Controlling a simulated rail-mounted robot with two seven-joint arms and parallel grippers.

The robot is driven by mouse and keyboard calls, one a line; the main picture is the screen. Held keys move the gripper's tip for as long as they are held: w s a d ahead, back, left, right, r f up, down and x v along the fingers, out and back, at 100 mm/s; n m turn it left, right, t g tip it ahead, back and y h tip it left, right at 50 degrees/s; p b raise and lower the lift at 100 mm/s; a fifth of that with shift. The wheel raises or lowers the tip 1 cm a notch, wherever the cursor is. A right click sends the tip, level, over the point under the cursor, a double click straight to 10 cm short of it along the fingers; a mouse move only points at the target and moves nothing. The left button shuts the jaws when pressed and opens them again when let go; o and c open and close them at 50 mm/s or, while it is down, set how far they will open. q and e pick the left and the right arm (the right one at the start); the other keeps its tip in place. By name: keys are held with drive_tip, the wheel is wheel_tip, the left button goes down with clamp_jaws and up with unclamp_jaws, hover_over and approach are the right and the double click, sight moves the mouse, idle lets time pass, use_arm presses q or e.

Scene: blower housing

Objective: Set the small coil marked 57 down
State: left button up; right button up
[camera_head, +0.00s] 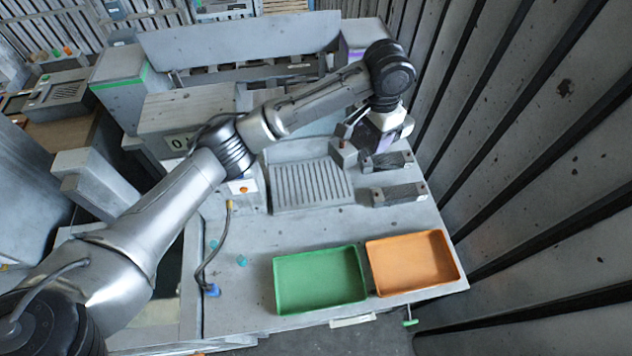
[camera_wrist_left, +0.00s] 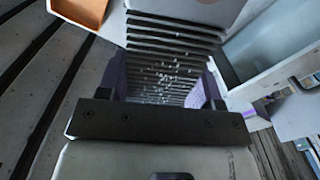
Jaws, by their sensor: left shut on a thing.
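My left gripper (camera_head: 383,138) is at the far right of the worktop, at the end of the arm that comes in from the left. It points down beside a grey block. In the left wrist view the dark gripper bar and purple-edged fingers (camera_wrist_left: 163,92) stand on either side of a ribbed grey piece (camera_wrist_left: 165,75) with white specks. The gripper is shut on this piece, which I take as the small coil. No 57 can be read. In the head view the wrist and fingers mostly hide the piece. Whether it touches the surface below cannot be told. My right gripper is not in view.
A ribbed grey panel (camera_head: 310,186) lies left of the gripper. Two grey bar-like blocks (camera_head: 399,194) sit below it. A green tray (camera_head: 320,306) and orange tray (camera_head: 454,275) stand at the front. A slatted wall (camera_head: 540,150) rises close on the right.

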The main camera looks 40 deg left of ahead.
use_arm(q)
drive_tip(key=w+a+f+m+b, duration=0.1)
drive_tip(key=w+a+f+m, duration=0.2)
drive_tip(key=f, duration=0.8)
drive_tip(key=m+b, duration=0.2)
hover_over(310, 182)
wheel_tip(310, 182, down, 20)
drive_tip(key=shift+w+r, duration=0.15)
drive_tip(key=shift+f, duration=2)
drive_tip(key=shift+f, duration=0.15)
drive_tip(key=o, duration=1.2)
